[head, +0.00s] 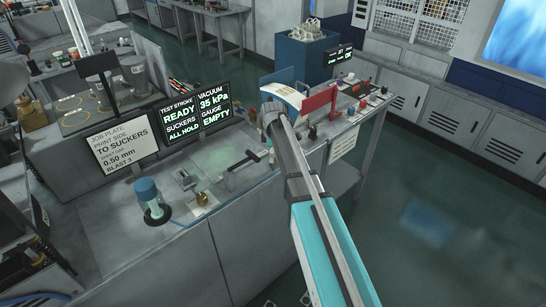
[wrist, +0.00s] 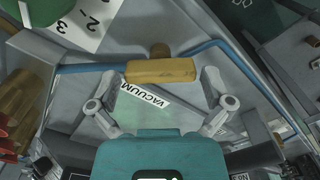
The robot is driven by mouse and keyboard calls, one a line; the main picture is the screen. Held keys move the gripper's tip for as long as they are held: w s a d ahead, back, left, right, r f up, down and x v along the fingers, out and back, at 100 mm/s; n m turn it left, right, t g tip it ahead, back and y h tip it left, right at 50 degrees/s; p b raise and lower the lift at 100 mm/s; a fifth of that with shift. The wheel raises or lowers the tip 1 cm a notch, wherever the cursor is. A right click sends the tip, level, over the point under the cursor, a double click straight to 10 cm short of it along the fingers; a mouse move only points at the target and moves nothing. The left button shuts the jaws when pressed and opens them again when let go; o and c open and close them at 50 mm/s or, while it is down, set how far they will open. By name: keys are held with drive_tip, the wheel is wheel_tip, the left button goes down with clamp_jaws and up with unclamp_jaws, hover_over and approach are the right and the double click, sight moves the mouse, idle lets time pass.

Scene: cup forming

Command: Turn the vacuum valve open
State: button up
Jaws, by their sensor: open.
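In the wrist view a yellow-brown, block-like handle (wrist: 160,71) lies crosswise, with a blue pipe (wrist: 90,68) running to either side of it. A white label reading VACUUM (wrist: 145,95) is close below it. My gripper (wrist: 157,82) is open and empty, one finger on each side, with the handle between or just beyond the fingertips. I cannot tell the exact depth, and no contact shows.
A screen (head: 197,110) reads VACUUM 35 kPa, GAUGE EMPTY, SUCKERS ALL HOLD. A job-plate sign (head: 122,143) stands left of it. A blue-capped jar (head: 149,200) and small tools are on the bench (head: 120,235). A red stand (head: 320,99) is near my arm's end. Open floor lies right.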

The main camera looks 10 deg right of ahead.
idle(0.3)
drive_tip(key=c, duration=0.8)
drive_tip(key=shift+m, duration=0.4)
drive_tip(key=m, duration=0.3)
drive_tip(key=shift+m, duration=2.3)
